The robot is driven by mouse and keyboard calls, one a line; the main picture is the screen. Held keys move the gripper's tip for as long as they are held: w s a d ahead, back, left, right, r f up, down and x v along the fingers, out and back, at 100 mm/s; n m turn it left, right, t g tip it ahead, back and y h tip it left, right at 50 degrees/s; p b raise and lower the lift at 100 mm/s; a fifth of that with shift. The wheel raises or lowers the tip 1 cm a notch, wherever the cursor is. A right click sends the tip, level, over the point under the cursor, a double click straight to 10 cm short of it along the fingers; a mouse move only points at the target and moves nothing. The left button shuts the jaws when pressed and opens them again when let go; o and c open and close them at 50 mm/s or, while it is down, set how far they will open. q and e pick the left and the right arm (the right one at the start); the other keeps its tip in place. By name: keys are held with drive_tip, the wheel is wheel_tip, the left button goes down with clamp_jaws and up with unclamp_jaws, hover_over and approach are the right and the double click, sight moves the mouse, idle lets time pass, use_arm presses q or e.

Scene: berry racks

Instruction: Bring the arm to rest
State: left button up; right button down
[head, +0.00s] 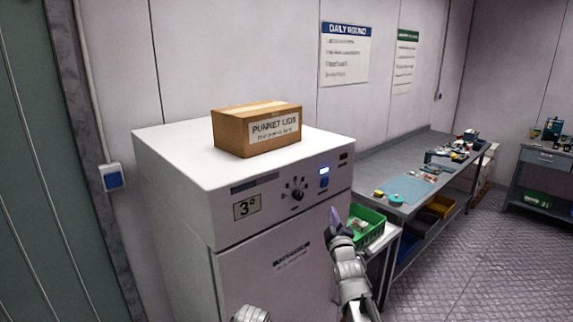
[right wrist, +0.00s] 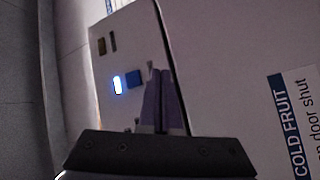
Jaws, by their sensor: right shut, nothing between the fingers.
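My right gripper (head: 334,220) is in front of the white cabinet, near the right edge of its front and below the control panel. In the right wrist view its two purple fingers (right wrist: 161,88) are together with nothing between them. The cabinet (head: 225,165) has a dial (head: 297,193), a lit indicator (head: 324,171) and a blue switch (head: 324,183). The lit indicator (right wrist: 117,85) and switch (right wrist: 135,78) also show beyond the fingers in the right wrist view. I cannot see my left gripper; only a grey arm part shows at the bottom edge.
A cardboard box (head: 238,131) stands on the cabinet. A green crate (head: 371,229) sits just right of my right gripper. A long workbench (head: 410,210) with small items runs along the wall. The floor (head: 460,260) to the right is clear.

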drive_tip(key=s+a+f+m+g+b, duration=0.1)
drive_tip(key=s+a+f+m+g, duration=0.1)
drive_tip(key=s+a+f+g, duration=0.4)
drive_tip(key=s+a+f+m+g, duration=0.1)
drive_tip(key=s+f, duration=0.2)
drive_tip(key=f, duration=0.5)
drive_tip(key=s+a+f+m+g+b, duration=0.1)
drive_tip(key=s+a+f+m+g, duration=0.1)
drive_tip(key=s+a+f+g, duration=0.4)
drive_tip(key=s+f+m+g, duration=0.1)
drive_tip(key=s+f+g, duration=0.2)
drive_tip(key=s, duration=0.6)
drive_tip(key=s+f+m+g+h, duration=0.1)
drive_tip(key=s+f+g, duration=0.3)
drive_tip(key=s, duration=0.6)
drive_tip(key=shift+s+a+f+m+b, duration=0.25)
drive_tip(key=shift+a+f+m+b, duration=0.15)
drive_tip(key=shift+m, duration=0.2)
drive_tip(key=shift+d, duration=0.1)
idle(0.7)
